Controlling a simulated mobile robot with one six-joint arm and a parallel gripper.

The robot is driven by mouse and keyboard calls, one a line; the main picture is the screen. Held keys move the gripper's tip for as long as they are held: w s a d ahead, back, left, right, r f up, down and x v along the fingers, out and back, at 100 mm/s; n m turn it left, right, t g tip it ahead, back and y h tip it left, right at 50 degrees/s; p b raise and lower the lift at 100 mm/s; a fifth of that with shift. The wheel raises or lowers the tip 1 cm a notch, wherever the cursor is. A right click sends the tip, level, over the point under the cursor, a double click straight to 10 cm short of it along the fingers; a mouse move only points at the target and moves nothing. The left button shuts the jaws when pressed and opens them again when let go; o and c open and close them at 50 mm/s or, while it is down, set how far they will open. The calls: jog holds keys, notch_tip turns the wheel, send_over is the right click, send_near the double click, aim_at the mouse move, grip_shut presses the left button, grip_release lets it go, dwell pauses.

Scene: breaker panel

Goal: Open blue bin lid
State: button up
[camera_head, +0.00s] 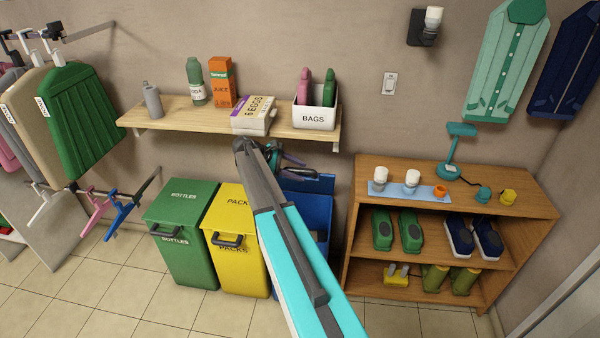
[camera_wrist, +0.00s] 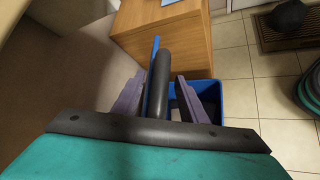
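The blue bin (camera_head: 317,215) stands at the right of the bin row, partly hidden behind my arm. Its blue lid (camera_head: 312,184) is raised at the back, and the bin's top looks open. In the wrist view the lid (camera_wrist: 154,60) shows nearly edge-on, and the bin (camera_wrist: 238,98) is open beside it. The lid's dark bar handle (camera_wrist: 162,75) lies between the fingers of my gripper (camera_wrist: 160,82). The fingers are apart, with a visible gap on the right of the handle. In the head view my arm hides most of the gripper.
The green bin (camera_head: 183,248) and yellow bin (camera_head: 235,262) stand to the left with lids shut. A wall shelf (camera_head: 180,112) with a bags box (camera_head: 315,117) is above. A wooden shelf unit (camera_head: 352,225) stands close on the right. The tiled floor in front is clear.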

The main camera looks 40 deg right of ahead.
jog(key=b+v, duration=0.1)
jog(key=v, duration=0.2)
jog(key=shift+w+a+r, duration=0.1)
jog(key=shift+a+r, duration=0.05)
jog(key=shift+a, duration=0.1)
jog(key=w+a+b, duration=0.3)
jog(key=a, duration=0.8)
jog(key=shift+w+a, duration=0.3)
jog(key=shift+w, duration=0.05)
jog(key=shift+r, duration=0.15)
